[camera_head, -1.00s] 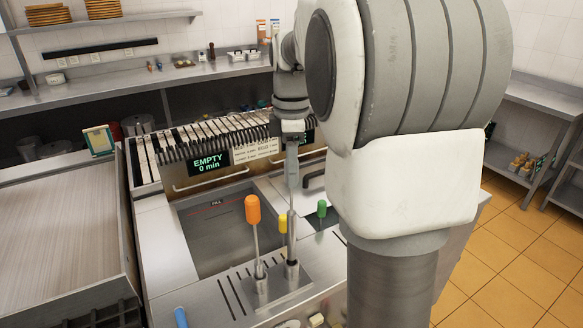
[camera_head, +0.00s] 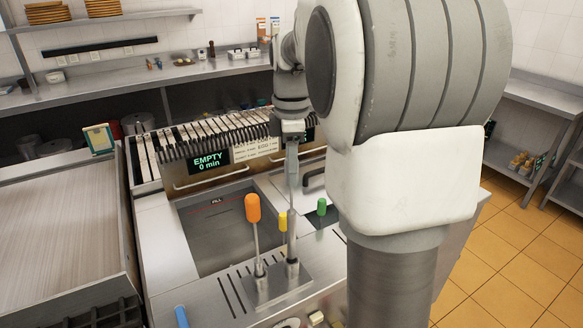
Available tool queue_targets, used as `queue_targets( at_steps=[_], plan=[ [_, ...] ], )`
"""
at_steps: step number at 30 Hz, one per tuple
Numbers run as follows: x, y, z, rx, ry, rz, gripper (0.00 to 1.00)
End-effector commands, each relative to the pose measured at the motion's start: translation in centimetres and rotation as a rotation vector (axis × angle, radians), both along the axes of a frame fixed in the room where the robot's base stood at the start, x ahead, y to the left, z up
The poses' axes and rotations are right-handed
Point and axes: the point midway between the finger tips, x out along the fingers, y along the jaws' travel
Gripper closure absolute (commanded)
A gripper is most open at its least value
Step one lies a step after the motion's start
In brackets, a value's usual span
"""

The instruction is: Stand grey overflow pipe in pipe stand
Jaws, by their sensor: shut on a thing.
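My gripper (camera_head: 292,158) is at the end of the arm, above the pipe stand, and is shut on the upper part of the grey overflow pipe (camera_head: 292,212). The pipe is thin and stands close to upright below the jaws. Its lower end meets a short metal socket (camera_head: 292,270) on the pipe stand (camera_head: 302,285), a steel plate on the counter. It looks to be in the socket, but how deep I cannot tell. An orange-handled rod (camera_head: 253,208) stands in the socket to the left.
A yellow handle (camera_head: 283,222) and a green handle (camera_head: 321,206) show beside the pipe. A sunken basin (camera_head: 215,240) lies behind the stand. The slatted rack (camera_head: 210,138) with the EMPTY display is beyond it. A blue handle (camera_head: 181,316) is at the front left.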

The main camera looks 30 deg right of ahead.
Motion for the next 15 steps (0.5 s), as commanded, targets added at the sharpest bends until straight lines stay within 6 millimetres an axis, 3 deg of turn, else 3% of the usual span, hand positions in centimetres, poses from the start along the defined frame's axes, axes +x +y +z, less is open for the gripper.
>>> queue_targets(
  at_steps=[15],
  plan=[
    [0.0,0.0,-1.4,0.000,0.000,0.000,1.00]
  ],
)
